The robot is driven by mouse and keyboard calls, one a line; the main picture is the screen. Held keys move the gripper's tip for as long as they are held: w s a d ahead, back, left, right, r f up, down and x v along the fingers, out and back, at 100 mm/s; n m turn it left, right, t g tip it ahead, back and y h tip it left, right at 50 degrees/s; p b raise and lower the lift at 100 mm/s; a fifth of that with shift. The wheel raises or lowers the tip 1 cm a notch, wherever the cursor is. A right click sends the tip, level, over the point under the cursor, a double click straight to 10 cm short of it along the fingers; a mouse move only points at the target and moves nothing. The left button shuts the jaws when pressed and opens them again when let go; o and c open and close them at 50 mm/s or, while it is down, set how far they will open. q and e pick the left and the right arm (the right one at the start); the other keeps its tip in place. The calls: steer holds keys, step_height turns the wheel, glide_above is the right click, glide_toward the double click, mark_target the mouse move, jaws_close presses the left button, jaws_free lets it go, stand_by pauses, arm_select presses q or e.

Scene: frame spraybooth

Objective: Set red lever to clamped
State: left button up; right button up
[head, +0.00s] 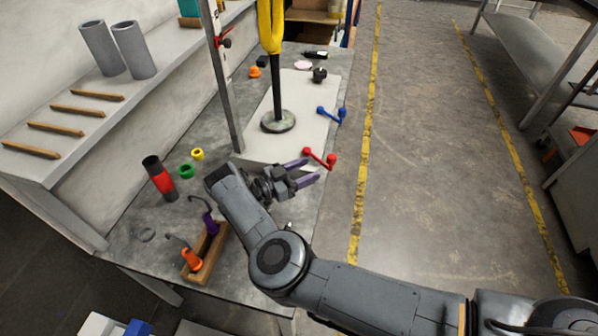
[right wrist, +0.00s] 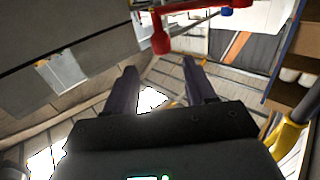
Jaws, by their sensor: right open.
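The red lever (head: 319,156) is a short bar with a rounded knob at its outer end, on the right edge of the pale block near the front corner. It also shows at the top of the right wrist view (right wrist: 160,36). My right gripper (head: 311,170) is open and empty, just in front of the red lever, its purple fingers pointing right. In the right wrist view the two dark fingers (right wrist: 161,73) are apart, with the lever's knob beyond their tips and not between them. My left gripper is not in view.
A blue lever (head: 331,115) sits farther back on the pale block (head: 305,100). A yellow-and-black column (head: 273,75) stands on it, beside a grey upright post (head: 222,80). A wooden holder (head: 207,255) stands at the front.

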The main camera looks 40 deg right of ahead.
steer(key=shift+v, duration=0.8)
steer(key=shift+r, duration=0.1)
